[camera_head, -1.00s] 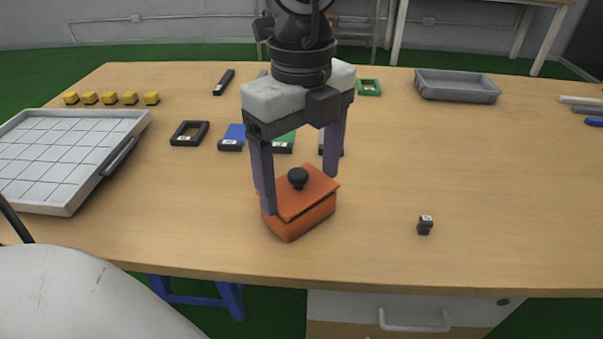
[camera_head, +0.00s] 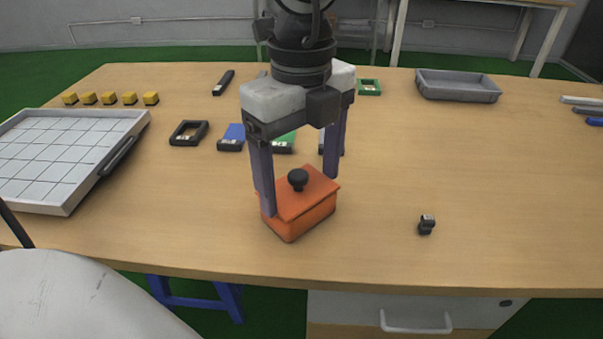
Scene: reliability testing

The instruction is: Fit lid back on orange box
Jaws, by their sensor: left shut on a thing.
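The orange box (camera_head: 300,226) stands on the table in front of my left gripper. Its orange lid (camera_head: 315,188), with a round black knob (camera_head: 298,179), lies on top and covers the opening. The far finger's contact is partly hidden. My right gripper is out of view.
A small dark block (camera_head: 426,225) lies to the right of the box. A white gridded tray (camera_head: 72,207) is at left, with several yellow blocks (camera_head: 110,98) behind. A grey tray (camera_head: 457,92) stands at the back right. The table's right side is mostly clear.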

